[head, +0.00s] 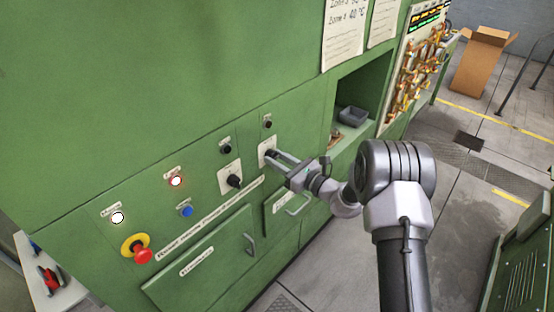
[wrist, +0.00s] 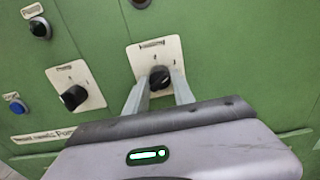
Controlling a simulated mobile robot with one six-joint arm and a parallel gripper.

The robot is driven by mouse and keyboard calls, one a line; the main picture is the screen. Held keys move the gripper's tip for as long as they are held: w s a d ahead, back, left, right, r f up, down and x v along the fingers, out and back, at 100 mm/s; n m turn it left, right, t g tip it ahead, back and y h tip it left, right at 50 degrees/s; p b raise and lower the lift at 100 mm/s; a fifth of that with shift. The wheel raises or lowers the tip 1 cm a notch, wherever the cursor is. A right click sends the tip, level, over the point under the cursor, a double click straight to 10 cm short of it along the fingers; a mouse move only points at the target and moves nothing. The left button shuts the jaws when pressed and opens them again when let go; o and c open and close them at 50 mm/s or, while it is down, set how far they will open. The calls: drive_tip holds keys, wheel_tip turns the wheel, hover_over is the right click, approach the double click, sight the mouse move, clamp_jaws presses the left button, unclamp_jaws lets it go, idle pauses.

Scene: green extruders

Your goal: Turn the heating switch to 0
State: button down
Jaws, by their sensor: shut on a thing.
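A black rotary switch (wrist: 159,75) sits on a white plate (wrist: 141,53) on the green panel. The plate's label is too small to read, so I cannot tell by name that it is the heating switch. My gripper (wrist: 158,88) has one finger on each side of this knob and is shut on it. The head view also shows my gripper (head: 275,158) reaching the right-hand switch plate (head: 264,147). The knob is partly hidden by the fingers, and its exact setting is unclear.
A drawer handle (head: 250,243) protrudes below. A cardboard box (head: 480,65) stands far right.

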drive_tip(key=shift+b, duration=0.3)
drive_tip(key=n+b, duration=0.1)
drive_tip(key=b, duration=0.1)
drive_tip(key=n+b, duration=0.1)
drive_tip(key=shift+f+n+b, duration=0.3)
drive_tip(key=shift+n+b, duration=0.1)
drive_tip(key=n+b, duration=0.6)
drive_tip(key=b, duration=0.4)
drive_tip(key=shift+n, duration=0.4)
drive_tip(key=n+b, duration=0.2)
drive_tip(key=b, duration=0.1)
drive_tip(key=shift+r+b, duration=0.2)
drive_tip(key=shift+b, duration=0.15)
drive_tip(key=shift+r+n, duration=0.1)
drive_tip(key=shift+n, duration=0.2)
drive_tip(key=c, duration=1.1)
unclamp_jaws()
